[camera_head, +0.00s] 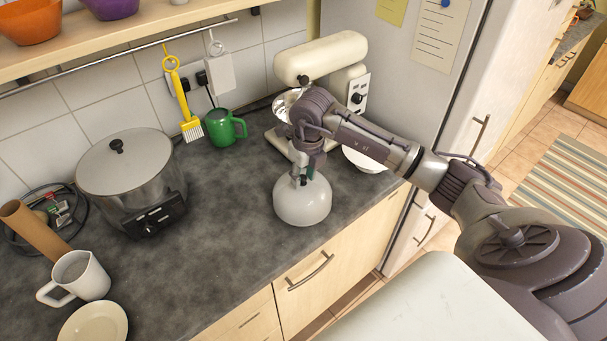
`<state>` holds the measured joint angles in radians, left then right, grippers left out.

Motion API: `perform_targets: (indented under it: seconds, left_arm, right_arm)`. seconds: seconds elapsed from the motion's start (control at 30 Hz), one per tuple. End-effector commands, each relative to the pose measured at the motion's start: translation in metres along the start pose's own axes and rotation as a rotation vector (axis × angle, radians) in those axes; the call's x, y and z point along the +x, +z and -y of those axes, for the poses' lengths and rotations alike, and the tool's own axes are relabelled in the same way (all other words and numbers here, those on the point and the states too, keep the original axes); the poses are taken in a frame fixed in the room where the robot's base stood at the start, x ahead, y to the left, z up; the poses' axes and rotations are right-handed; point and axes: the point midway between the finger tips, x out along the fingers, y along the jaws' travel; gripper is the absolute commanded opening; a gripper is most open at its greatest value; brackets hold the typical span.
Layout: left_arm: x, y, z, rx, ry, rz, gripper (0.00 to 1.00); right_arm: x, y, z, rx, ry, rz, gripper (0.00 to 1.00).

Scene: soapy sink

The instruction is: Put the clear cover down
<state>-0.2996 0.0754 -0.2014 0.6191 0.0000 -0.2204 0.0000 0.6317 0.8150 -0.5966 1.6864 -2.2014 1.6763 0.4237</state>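The clear cover (302,206) is a pale, see-through dome near the front edge of the dark counter, in the middle of the head view. My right gripper (302,176) points down at its top, with its fingers around the knob. The knob is mostly hidden by the fingers. The dome is upright; I cannot tell whether its rim touches the counter or hangs just above it. My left gripper is not in view.
A cream stand mixer (322,58) and a white bowl (362,162) stand behind my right arm. A green mug (222,130) is by the wall, a lidded slow cooker (130,180) at left, a white mug (82,276) at front left. The counter (222,235) left of the cover is clear.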

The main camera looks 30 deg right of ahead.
Motion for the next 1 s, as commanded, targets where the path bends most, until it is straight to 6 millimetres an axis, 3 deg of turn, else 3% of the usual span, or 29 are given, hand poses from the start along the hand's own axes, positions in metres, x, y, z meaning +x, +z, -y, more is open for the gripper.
perform_targets:
  seconds: [0.4,0.47,1.0]
  left_arm:
    - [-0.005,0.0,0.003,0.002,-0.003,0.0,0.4]
    - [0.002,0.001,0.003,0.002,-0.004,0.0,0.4]
    - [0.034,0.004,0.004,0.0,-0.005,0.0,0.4]
  right_arm:
    - [-0.006,0.001,0.0,0.0,0.001,0.0,0.48]
    - [-0.009,0.001,0.0,0.0,0.0,0.003,0.48]
    - [-0.111,0.001,0.0,0.0,0.0,0.003,0.48]
